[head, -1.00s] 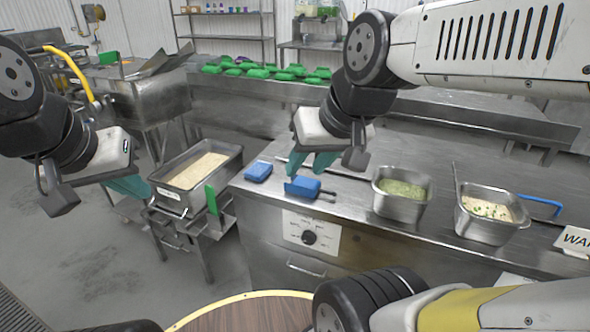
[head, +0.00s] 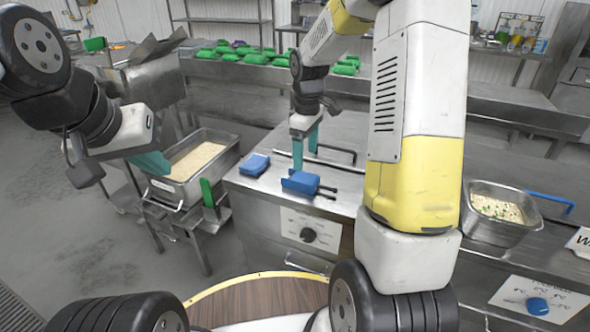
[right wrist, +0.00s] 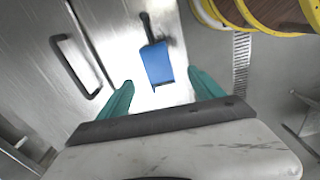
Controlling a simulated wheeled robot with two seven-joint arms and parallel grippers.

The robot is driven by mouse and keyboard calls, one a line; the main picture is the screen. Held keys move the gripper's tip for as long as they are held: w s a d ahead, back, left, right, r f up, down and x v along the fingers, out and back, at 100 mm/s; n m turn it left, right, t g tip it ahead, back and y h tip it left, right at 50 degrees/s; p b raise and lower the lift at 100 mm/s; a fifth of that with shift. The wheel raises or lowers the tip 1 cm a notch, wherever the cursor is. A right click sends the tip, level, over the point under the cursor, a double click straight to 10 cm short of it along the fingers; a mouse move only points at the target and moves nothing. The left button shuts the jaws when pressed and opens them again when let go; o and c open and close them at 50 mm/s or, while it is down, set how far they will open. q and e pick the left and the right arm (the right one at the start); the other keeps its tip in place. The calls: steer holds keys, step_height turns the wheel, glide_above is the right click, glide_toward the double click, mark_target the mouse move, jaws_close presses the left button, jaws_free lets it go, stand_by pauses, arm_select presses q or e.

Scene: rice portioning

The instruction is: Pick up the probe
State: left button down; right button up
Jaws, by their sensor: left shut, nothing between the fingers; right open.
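A blue block with a dark stem, which looks like the probe (head: 300,182), lies on the steel counter near its front edge. In the right wrist view this blue piece (right wrist: 157,62) lies ahead of the fingertips, with its dark stem pointing up. My right gripper (head: 306,147) is open and points down over the counter, just behind the blue piece, with nothing between its teal fingers. It also shows in the right wrist view (right wrist: 160,88). My left gripper (head: 152,164) is shut and empty beside the rice pan at left.
A second blue block (head: 255,165) lies left of the first. A deep pan of rice (head: 228,160) stands at left, and a pan of mixed food (head: 508,233) at right. A black bar handle (head: 335,152) is behind my right gripper. Green packets (head: 255,59) lie on the back shelf.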

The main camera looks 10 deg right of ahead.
mark_target(304, 177)
steer(key=shift+n, duration=0.3)
steer(key=f, duration=0.6)
steer(key=w+f, duration=0.1)
steer(key=f, duration=0.3)
steer(key=c, duration=1.5)
steer(key=shift+o, duration=0.2)
steer(key=shift+r, duration=0.15)
steer(key=shift+r, duration=0.6)
step_height(304, 177, up, 2)
steer(key=shift+r, duration=0.2)
steer(key=s+a+r, duration=0.1)
steer(key=s+a, duration=0.3)
steer(key=s, duration=1)
step_height(304, 177, up, 6)
steer(key=s, duration=0.1)
steer(key=shift+s+a, duration=0.15)
steer(key=shift+a, duration=0.2)
